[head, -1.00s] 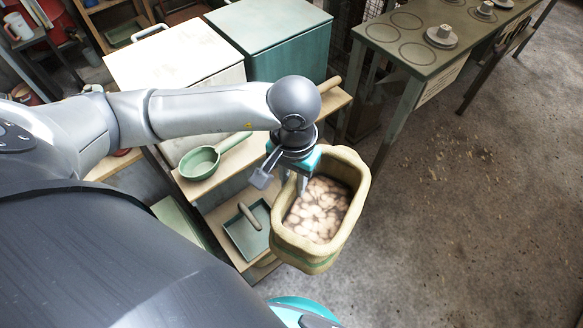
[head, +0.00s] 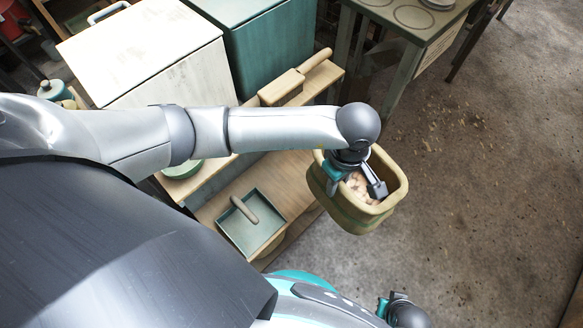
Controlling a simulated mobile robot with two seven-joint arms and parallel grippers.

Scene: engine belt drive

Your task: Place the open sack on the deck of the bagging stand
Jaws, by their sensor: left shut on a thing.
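The open sack (head: 345,213) is tan with a green band and a thick rolled rim. It hangs upright, mouth up, with pale round pieces (head: 358,184) showing inside. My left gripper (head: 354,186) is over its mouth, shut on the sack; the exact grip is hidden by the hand. The sack is right of a low wooden shelf unit, over the concrete floor. I cannot tell which piece is the bagging stand. Part of my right gripper (head: 384,308) shows at the bottom edge; its fingers are unclear.
The wooden shelf unit (head: 290,172) carries a green tray (head: 250,238) with a wooden-handled tool. A cream box (head: 150,60) and a green box (head: 265,40) stand behind. A green-topped table (head: 425,30) is at the back. The floor (head: 480,200) at right is open.

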